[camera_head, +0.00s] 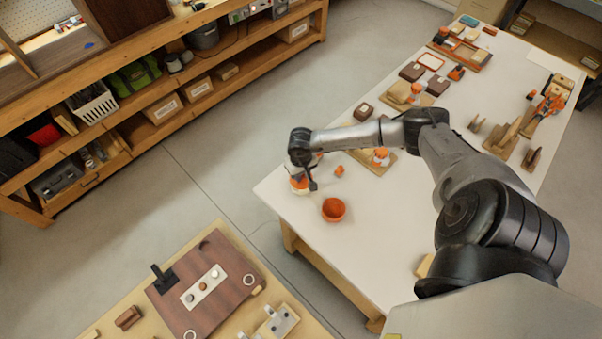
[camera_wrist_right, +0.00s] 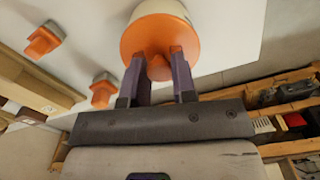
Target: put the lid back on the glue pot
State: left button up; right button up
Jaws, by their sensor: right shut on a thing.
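The glue pot (camera_head: 299,187) is a white pot near the table's left corner in the head view, partly hidden by my right gripper (camera_head: 308,179). In the right wrist view the white pot body (camera_wrist_right: 158,10) sits directly behind the orange lid (camera_wrist_right: 187,50). My right gripper (camera_wrist_right: 158,68) is shut on the lid's small orange knob, one finger on each side. The lid looks level against the pot's top with no clear gap, but I cannot tell whether it is fully seated. My left gripper is not in view.
An orange bowl (camera_head: 333,210) stands close by on the white table (camera_head: 385,215), with a small orange piece (camera_head: 339,170) beside the pot. A wooden tray with an orange-and-white item (camera_head: 380,155) lies behind. The table's left edge is near; wooden shelving (camera_head: 160,80) stands across the floor.

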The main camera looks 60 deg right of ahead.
dwell(0.3)
jog(key=o, duration=1.5)
jog(key=shift+c, duration=0.2)
jog(key=shift+r+p, duration=0.95)
jog(key=shift+r, duration=0.6)
jog(key=shift+r+p, duration=1)
jog(key=shift+r, duration=1)
